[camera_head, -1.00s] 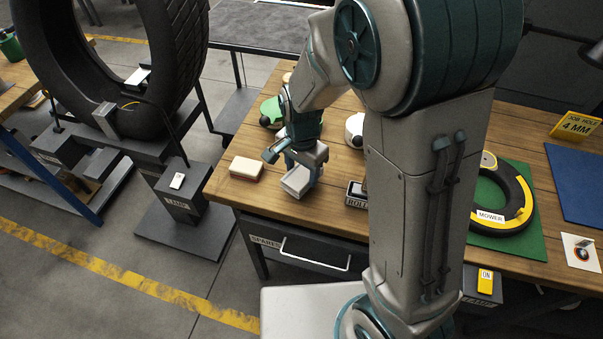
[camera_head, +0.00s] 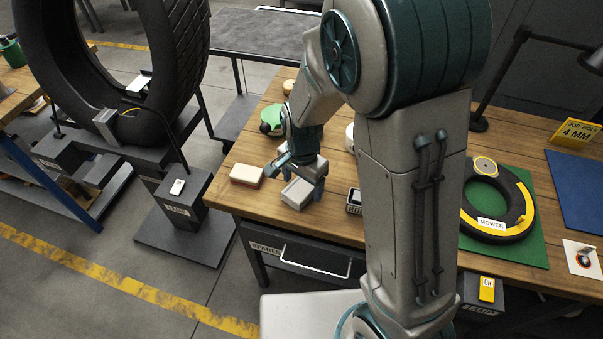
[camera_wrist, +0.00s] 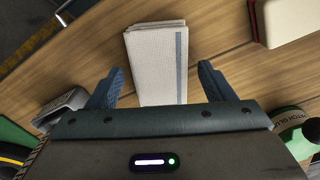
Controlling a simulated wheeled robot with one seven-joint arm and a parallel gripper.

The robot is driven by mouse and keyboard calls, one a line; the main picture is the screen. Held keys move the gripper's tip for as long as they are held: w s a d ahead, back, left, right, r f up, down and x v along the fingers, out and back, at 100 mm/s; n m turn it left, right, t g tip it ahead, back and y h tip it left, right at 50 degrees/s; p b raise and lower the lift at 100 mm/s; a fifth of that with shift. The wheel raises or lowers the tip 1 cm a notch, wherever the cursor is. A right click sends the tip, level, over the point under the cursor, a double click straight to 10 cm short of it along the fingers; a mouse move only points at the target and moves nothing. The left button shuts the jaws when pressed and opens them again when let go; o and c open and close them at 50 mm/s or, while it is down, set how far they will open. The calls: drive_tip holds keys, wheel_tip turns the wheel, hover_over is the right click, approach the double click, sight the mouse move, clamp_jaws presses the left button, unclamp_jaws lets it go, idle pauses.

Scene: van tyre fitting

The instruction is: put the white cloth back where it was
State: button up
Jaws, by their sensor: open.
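The white cloth (camera_head: 297,194) lies folded on the wooden bench near its front left edge. In the wrist view the cloth (camera_wrist: 150,45) shows a blue stripe along one side and appears flat on the wood. My gripper (camera_head: 304,177) is over the cloth in the head view. In the wrist view my gripper (camera_wrist: 161,70) is open, with one finger on each side of the cloth's near end and visible gaps to both. The near end of the cloth is hidden by the gripper body.
A red and cream block (camera_head: 246,175) sits left of the cloth. A small labelled roller box (camera_head: 354,201) stands to the right. A tyre (camera_head: 497,205) lies on a green mat further right.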

sight(302, 186)
wheel_tip(302, 186, up, 12)
drive_tip(key=s+d+r+n+t, duration=0.3)
drive_tip(key=s+d+r+n, duration=0.2)
drive_tip(key=s+d+n, duration=0.3)
drive_tip(key=shift+s+d, duration=1.95)
drive_tip(key=shift+s, duration=0.3)
